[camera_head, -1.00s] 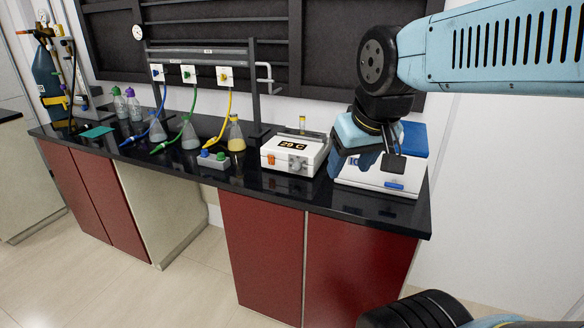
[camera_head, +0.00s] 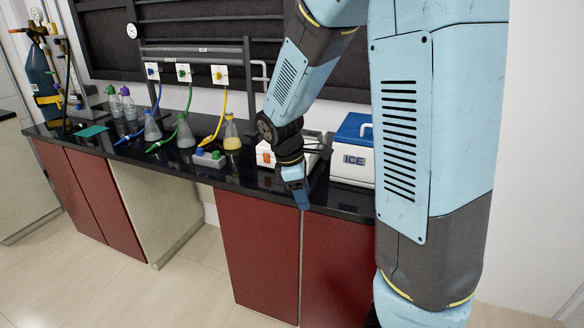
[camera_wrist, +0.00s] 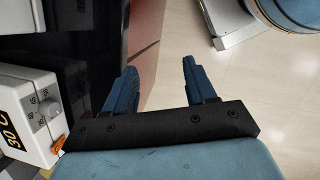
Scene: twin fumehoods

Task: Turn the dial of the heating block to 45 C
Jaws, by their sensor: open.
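The heating block (camera_head: 262,147) is a white box on the black bench, mostly hidden behind my wrist in the head view. In the wrist view the heating block (camera_wrist: 18,92) is at the left edge, with a display (camera_wrist: 12,132) reading 30 C. Its grey dial (camera_wrist: 48,108) has printed numbers around it, and an orange switch (camera_wrist: 58,145) is beside it. My gripper (camera_wrist: 159,70) is open and empty, its two blue fingers apart, to the right of the dial and not touching it. In the head view my gripper (camera_head: 300,195) hangs by the bench's front edge.
A white box marked ICE with a blue lid (camera_head: 352,130) stands right of the block. Left of it are a small grey control box (camera_head: 208,158), a flask of yellow liquid (camera_head: 232,137) and other flasks with hoses. The floor in front of the bench is clear.

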